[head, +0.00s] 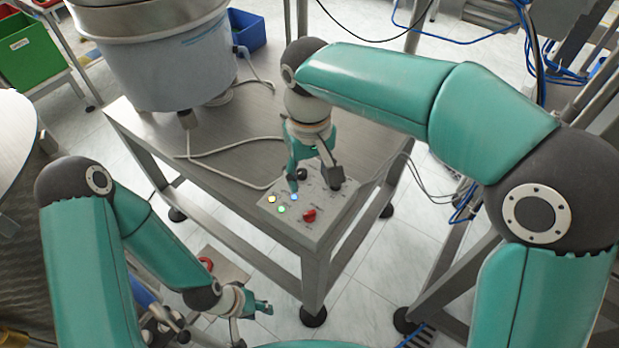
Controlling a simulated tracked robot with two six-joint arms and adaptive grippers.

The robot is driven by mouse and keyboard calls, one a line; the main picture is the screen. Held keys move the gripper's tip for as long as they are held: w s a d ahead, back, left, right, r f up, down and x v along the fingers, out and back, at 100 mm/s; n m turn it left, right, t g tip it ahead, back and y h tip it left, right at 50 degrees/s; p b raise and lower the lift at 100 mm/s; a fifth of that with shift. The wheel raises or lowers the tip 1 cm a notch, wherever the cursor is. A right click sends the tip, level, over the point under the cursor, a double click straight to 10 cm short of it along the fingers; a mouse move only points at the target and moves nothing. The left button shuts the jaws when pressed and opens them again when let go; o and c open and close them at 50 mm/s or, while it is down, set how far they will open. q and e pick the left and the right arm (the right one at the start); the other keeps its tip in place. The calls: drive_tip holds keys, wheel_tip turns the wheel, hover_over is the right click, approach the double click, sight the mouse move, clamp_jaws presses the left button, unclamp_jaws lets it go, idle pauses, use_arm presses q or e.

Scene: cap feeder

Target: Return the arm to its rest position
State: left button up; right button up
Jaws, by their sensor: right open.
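My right arm reaches in from the right over the metal table. My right gripper (315,187) points down, open and empty, just above the control panel (318,224) at the table's front corner. The panel carries a red knob (309,215), a black knob (302,174) and small lit buttons in yellow, green and blue. The gripper hides part of the panel, and I cannot tell whether its fingers touch it. My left gripper (254,318) hangs low at the lower left, beside the table. It is small and partly turned away, so its opening is unclear.
A large round feeder bowl (165,60) stands on the metal table (240,150), with a pale cable across the top. A green bin (28,55) and a blue bin (246,30) are at the back. Metal frames and blue cables crowd the right side.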

drive_tip(key=shift+d, duration=0.1)
idle(0.3)
drive_tip(key=s+d+f+m+g+p, duration=0.3)
drive_tip(key=s+d+f+g, duration=0.1)
drive_tip(key=d+f, duration=0.9)
drive_tip(key=s+a+f+m+t+y+p, duration=0.15)
drive_tip(key=s+f+m+y, duration=0.25)
drive_tip(key=s+f, duration=1.2)
drive_tip(key=shift+w+f+t, duration=0.2)
drive_tip(key=shift+w+t, duration=0.6)
drive_tip(key=shift+w, duration=0.25)
drive_tip(key=shift+w+f+t, duration=0.2)
drive_tip(key=shift+w+t, duration=0.55)
drive_tip(key=shift+w, duration=0.25)
